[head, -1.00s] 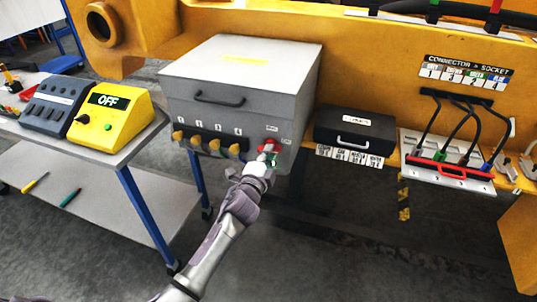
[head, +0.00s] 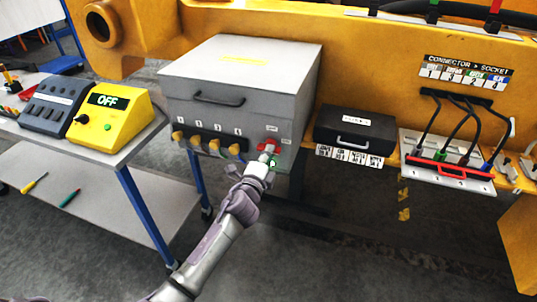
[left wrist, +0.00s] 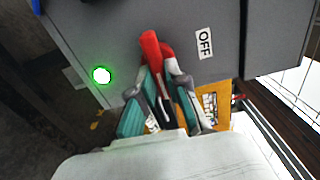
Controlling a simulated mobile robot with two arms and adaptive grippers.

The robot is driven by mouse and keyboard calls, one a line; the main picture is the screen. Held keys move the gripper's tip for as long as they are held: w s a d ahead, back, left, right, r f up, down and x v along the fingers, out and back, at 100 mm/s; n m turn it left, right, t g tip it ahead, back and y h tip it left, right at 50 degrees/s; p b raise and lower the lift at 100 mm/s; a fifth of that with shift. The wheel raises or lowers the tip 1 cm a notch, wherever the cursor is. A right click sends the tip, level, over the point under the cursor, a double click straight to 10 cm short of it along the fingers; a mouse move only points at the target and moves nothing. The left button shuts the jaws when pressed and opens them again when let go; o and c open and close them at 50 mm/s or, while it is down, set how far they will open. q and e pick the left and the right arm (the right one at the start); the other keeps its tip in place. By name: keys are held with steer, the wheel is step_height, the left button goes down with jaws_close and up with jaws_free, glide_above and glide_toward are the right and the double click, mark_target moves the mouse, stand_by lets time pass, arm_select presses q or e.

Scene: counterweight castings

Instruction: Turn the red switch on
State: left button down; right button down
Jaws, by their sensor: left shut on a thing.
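The red switch (head: 268,146) sits on the lower right of the grey cabinet's front (head: 262,100). My left gripper (head: 265,157) is at the switch, its fingers shut on the red handle. In the left wrist view, the handle (left wrist: 152,52) sticks out beyond the teal-and-grey fingertips (left wrist: 163,85), and they hide its lower part. An OFF label (left wrist: 204,43) is to the right of the handle there. A round green light (left wrist: 101,75) glows on the left of the panel. My right gripper is not in view.
Several yellow knobs (head: 209,146) line the cabinet front left of the switch. A yellow console (head: 112,118) reading OFF stands on the left table. A black case (head: 354,132) and cabled sockets (head: 445,160) are to the right. The floor below is mostly clear.

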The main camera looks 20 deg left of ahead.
arm_select(q)
steer(key=c, duration=1.2)
jaws_free()
steer(key=shift+o, duration=0.2)
steer(key=shift+s, duration=0.1)
steer(key=s, duration=1.2)
steer(key=shift+a, duration=0.2)
steer(key=shift+w, duration=0.1)
steer(key=s+a+f+n+g, duration=0.1)
steer(key=s+f+n+g, duration=0.2)
steer(key=f, duration=0.8)
steer(key=s+a+f+n+g, duration=0.1)
steer(key=s+f+n+g, duration=0.3)
steer(key=f, duration=0.8)
steer(key=s+f+g, duration=0.1)
steer(key=s+f, duration=0.5)
steer(key=f, duration=0.5)
steer(key=s+f+n+g, duration=0.3)
steer(key=s+f, duration=0.3)
steer(key=s, duration=0.5)
steer(key=s+a+f+n+g, duration=0.1)
steer(key=s+f+n+g, duration=0.2)
steer(key=s+f, duration=0.4)
steer(key=s+a+f+n+g, duration=0.1)
steer(key=s+f+n+g, duration=0.2)
steer(key=s, duration=1.3)
step_height(320, 180, down, 4)
steer(key=shift+s+r+y, duration=0.1)
steer(key=shift+s+y, duration=0.2)
